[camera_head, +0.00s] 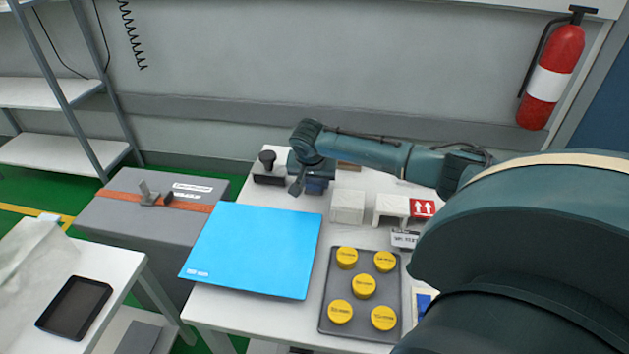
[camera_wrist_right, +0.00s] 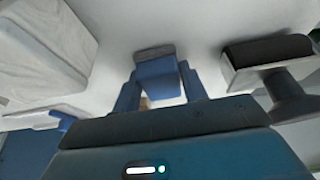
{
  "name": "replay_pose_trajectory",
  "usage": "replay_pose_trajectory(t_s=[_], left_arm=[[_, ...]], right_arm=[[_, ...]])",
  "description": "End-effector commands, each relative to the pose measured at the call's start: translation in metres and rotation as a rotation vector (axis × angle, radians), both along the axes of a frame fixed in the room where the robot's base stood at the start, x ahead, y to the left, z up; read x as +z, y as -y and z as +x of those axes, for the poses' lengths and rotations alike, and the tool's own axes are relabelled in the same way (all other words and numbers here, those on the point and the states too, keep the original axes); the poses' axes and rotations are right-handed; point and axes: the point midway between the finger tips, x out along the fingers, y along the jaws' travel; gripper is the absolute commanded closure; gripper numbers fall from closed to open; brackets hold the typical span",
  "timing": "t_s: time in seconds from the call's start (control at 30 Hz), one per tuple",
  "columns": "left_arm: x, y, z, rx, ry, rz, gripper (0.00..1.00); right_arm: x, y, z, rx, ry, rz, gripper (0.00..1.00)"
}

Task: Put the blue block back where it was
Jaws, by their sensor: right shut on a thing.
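The blue block (camera_wrist_right: 157,77) is between the two fingers of my right gripper (camera_wrist_right: 158,88) in the right wrist view. The fingers are shut on it. In the head view my right gripper (camera_head: 299,183) is at the far part of the white table (camera_head: 240,315), right of a black-knobbed object (camera_head: 267,172). A dark blue shape beside the gripper looks like the block, partly covered by the wrist. I cannot tell whether the block touches the table. My left gripper is not in view.
A white block (camera_head: 347,206) and a white arch (camera_head: 390,208) stand right of the gripper. A bright blue sheet (camera_head: 255,250) and a dark tray (camera_head: 327,322) with several yellow discs lie nearer. A grey case (camera_head: 120,230) stands left. My right arm hides the table's right side.

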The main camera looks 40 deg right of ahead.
Motion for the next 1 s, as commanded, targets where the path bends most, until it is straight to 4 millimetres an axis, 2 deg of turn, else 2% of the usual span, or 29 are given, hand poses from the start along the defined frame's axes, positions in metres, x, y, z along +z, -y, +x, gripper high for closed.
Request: replay_pose_trajectory(t_s=[0.37, 0.4, 0.63, 0.87, 1.0], left_arm=[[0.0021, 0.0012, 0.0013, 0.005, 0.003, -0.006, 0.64], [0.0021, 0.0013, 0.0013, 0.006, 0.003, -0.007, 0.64], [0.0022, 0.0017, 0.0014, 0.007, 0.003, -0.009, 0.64], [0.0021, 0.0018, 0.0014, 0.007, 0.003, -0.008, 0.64], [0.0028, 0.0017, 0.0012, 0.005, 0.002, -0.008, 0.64]], right_arm=[[-0.0044, -0.0001, 0.0002, 0.0, 0.001, 0.001, 0.82], [-0.0047, 0.0, 0.0002, 0.0, 0.001, 0.0, 0.56], [-0.0043, 0.0002, 0.0003, 0.0, 0.001, 0.0, 0.37], [-0.0039, 0.0003, 0.0004, 0.0, 0.002, -0.001, 0.35], [0.0042, -0.0015, -0.0007, 0.001, 0.003, 0.0, 0.35]])
